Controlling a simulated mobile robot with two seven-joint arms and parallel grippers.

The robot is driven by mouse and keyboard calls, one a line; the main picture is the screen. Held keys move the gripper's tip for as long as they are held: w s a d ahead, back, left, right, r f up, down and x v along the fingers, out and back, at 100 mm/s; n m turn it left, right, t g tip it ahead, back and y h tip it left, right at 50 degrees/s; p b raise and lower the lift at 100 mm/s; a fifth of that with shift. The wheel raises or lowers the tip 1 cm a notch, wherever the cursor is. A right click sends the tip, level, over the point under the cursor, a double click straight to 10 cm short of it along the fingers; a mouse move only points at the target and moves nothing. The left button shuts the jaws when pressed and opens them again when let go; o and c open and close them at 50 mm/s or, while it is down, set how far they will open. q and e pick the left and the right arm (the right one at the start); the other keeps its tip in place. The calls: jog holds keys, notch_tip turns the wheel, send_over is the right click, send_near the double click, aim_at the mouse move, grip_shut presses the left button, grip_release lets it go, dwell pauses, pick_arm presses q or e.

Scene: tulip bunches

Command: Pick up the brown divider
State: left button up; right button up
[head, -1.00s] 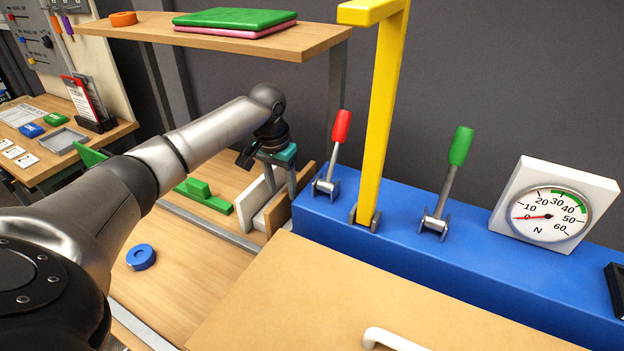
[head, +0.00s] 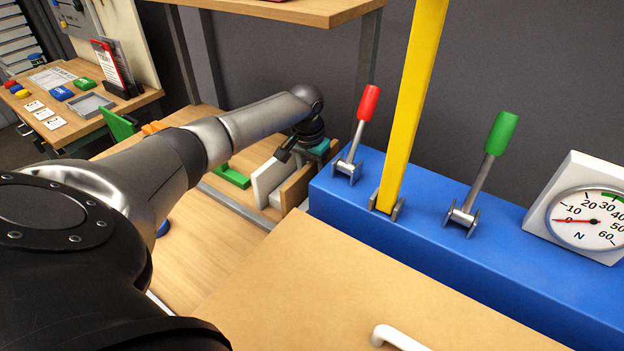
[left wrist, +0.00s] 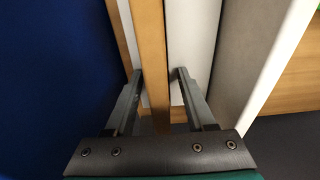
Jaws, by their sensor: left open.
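A brown divider (head: 297,188) stands upright beside a white board (head: 269,181), at the left end of the blue base. My left gripper (head: 318,153) is low over the dividers, its fingers mostly hidden there. In the left wrist view, my left gripper (left wrist: 159,76) is open, with a finger on either side of the brown divider (left wrist: 152,40). Small gaps show between divider and fingers. The white board (left wrist: 240,60) is right of the fingers, and a second thin brown edge (left wrist: 118,35) is left of them. My right gripper is not in view.
The blue base (head: 420,225) carries a red lever (head: 368,103), a yellow post (head: 410,105), a green lever (head: 501,134) and a force gauge (head: 583,220). A green piece (head: 233,176) lies on the wooden bench. A light brown panel with a white handle (head: 398,338) fills the front.

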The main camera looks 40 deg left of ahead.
pick_arm(q)
jog(key=shift+c, duration=0.2)
grip_shut()
dwell(0.4)
